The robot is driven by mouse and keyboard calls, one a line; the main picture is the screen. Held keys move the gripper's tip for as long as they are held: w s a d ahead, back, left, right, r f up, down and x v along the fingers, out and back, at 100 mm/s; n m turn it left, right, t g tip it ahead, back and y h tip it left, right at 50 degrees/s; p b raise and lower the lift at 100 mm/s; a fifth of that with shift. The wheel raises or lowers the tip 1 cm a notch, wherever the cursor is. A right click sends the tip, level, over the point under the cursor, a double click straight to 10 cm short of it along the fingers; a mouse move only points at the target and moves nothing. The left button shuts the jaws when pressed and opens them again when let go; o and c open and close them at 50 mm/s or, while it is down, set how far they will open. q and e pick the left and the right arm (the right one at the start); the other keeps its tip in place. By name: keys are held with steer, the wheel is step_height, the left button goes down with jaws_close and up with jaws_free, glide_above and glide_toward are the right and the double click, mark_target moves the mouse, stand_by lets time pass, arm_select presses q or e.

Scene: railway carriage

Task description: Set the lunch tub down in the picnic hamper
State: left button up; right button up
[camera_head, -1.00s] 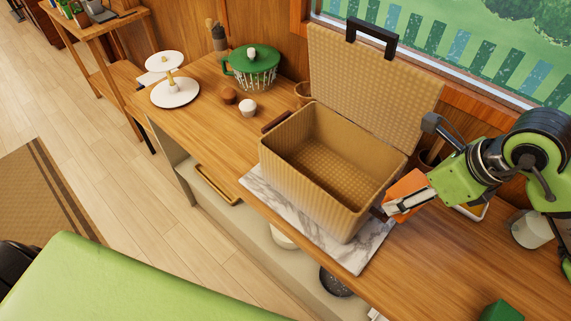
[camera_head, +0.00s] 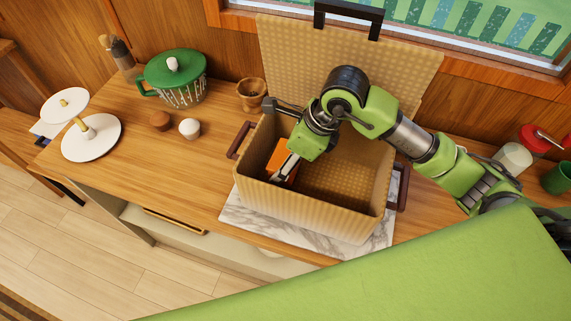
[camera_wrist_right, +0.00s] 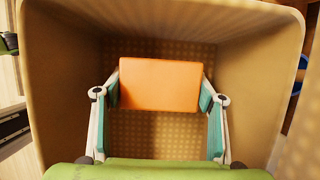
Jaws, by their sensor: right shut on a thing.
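The lunch tub is an orange block (camera_head: 279,157) inside the left part of the open wicker picnic hamper (camera_head: 305,212). My right gripper (camera_head: 286,168) reaches down into the hamper and is shut on the tub. In the right wrist view the fingers grip the orange tub (camera_wrist_right: 160,84) at its two short sides, with the hamper walls (camera_wrist_right: 65,85) around it and the woven floor behind it. I cannot tell whether the tub touches the floor.
The hamper stands on a marble slab (camera_head: 236,216), its lid (camera_head: 300,60) raised against the window wall. A green-lidded pot (camera_head: 172,80), a wooden mortar (camera_head: 251,94), two small pots and a tiered stand (camera_head: 91,138) are to the left. A green surface (camera_head: 400,275) fills the lower right.

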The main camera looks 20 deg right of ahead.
steer(key=f, duration=0.3)
steer(key=shift+s+d+p, duration=0.2)
steer(key=shift+s+p, duration=0.05)
steer(key=shift+p, duration=0.1)
steer(key=shift+w+a, duration=0.1)
steer(key=shift+f+b, duration=0.25)
steer(key=shift+b, duration=0.1)
steer(key=o, duration=1.2)
steer(key=shift+o, duration=0.2)
steer(key=shift+r, duration=0.1)
steer(key=shift+r+p, duration=0.15)
steer(key=shift+p, duration=0.2)
steer(key=shift+r, duration=0.35)
arm_select(q)
steer(key=s+b, duration=0.1)
steer(key=s+d+f+b, duration=0.1)
steer(key=shift+s+d+f, duration=0.15)
steer(key=shift+s+d, duration=0.05)
steer(key=shift+s, duration=0.1)
arm_select(e)
steer(key=v, duration=1.1)
